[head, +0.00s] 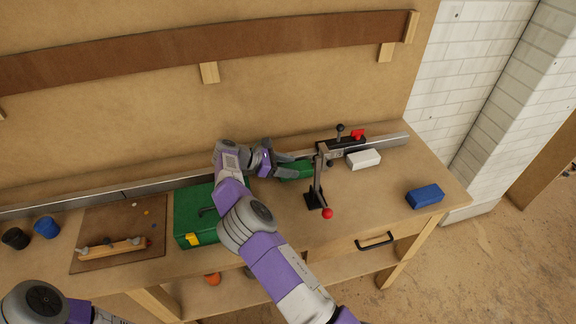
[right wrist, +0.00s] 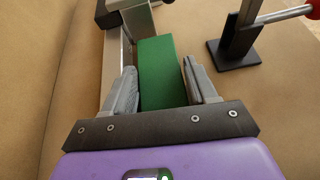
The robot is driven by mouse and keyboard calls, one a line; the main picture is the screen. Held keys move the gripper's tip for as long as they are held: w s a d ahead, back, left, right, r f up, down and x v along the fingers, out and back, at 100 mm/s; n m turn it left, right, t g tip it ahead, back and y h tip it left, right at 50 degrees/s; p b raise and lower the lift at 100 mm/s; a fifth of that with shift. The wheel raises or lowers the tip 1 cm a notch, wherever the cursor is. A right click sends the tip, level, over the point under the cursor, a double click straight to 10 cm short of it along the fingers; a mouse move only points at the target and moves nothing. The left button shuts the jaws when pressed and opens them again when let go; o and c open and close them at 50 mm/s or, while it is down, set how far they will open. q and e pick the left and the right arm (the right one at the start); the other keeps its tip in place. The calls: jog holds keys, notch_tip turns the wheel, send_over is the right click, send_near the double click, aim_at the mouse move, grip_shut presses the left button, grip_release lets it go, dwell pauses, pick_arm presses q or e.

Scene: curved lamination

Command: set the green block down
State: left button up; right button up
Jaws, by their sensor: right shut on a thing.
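The green block (head: 297,171) is between the fingers of my right gripper (head: 296,165), close to the bench top and in front of the metal rail. In the right wrist view the block (right wrist: 160,72) runs forward between the two fingers of my right gripper (right wrist: 163,90), which is shut on it. I cannot tell whether its underside touches the bench. Only part of my left arm shows at the bottom left of the head view; its gripper is out of the picture.
The metal rail (head: 385,142) runs along the bench's back. A clamp with a red knob (head: 327,213) stands just right of the block. A white block (head: 363,160) and a blue block (head: 425,197) lie further right. A green toolbox (head: 190,215) stands left.

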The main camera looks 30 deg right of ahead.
jog(key=shift+f+b, duration=0.5)
jog(key=shift+f, duration=0.05)
jog(key=o, duration=1.2)
jog(key=shift+s+r, duration=0.1)
jog(key=shift+r, duration=0.05)
jog(key=shift+r, duration=0.1)
jog(key=shift+w+a+r, duration=0.3)
jog(key=shift+a, duration=0.2)
jog(key=v, duration=0.2)
jog(key=p+v, duration=0.1)
jog(key=v, duration=0.2)
jog(key=shift+a+f, duration=0.15)
jog(key=shift+a, duration=0.55)
